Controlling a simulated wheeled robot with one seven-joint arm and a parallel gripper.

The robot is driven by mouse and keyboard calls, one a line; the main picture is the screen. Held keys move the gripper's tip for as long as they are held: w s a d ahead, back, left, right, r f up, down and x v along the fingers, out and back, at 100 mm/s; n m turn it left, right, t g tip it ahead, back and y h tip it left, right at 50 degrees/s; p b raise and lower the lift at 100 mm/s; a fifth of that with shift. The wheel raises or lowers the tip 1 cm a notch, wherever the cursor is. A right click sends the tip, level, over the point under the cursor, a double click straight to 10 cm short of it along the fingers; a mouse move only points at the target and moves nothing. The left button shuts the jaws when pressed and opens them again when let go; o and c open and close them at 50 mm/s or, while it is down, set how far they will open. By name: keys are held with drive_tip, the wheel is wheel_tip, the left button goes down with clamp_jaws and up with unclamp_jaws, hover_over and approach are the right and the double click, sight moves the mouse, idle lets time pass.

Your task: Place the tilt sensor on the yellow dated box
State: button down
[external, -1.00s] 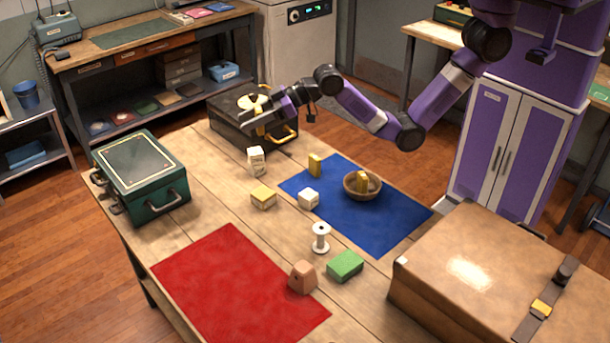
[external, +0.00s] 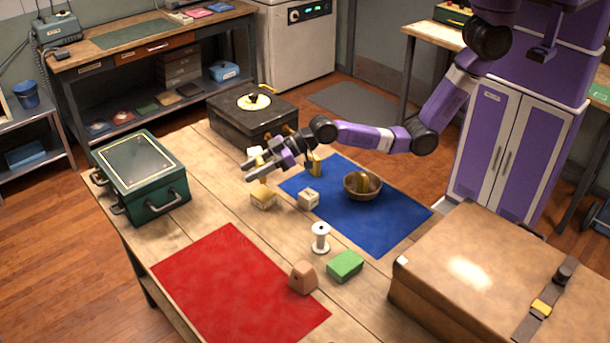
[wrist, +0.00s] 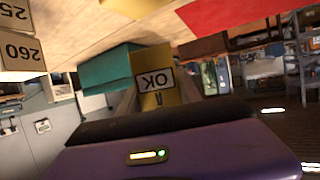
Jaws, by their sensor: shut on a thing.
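My gripper (external: 254,172) is above the plank table in the external view, pointing left and down. In the wrist view it is shut on a yellow piece with a white "OK" label, which I take to be the tilt sensor (wrist: 143,62). I cannot make that piece out clearly in the external view. The low yellow box (external: 262,198), which I take to be the dated one, lies on the bare wood just below my fingers, apart from them. A yellow surface at the top edge of the wrist view is probably this box (wrist: 140,6).
A white block (external: 308,198) and an upright yellow block (external: 314,166) are right of the box. A white upright box (external: 253,153) is partly hidden behind my gripper. A wooden bowl (external: 353,193) sits on the blue mat (external: 375,223); a green case (external: 150,200) stands left.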

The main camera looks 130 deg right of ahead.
drive_tip(key=shift+f, duration=2.45)
drive_tip(key=shift+f, duration=0.2)
drive_tip(key=c, duration=0.8)
unclamp_jaws()
drive_tip(key=shift+r, duration=0.15)
drive_tip(key=shift+r, duration=0.1)
drive_tip(key=v, duration=1.2)
drive_tip(key=shift+a, duration=0.1)
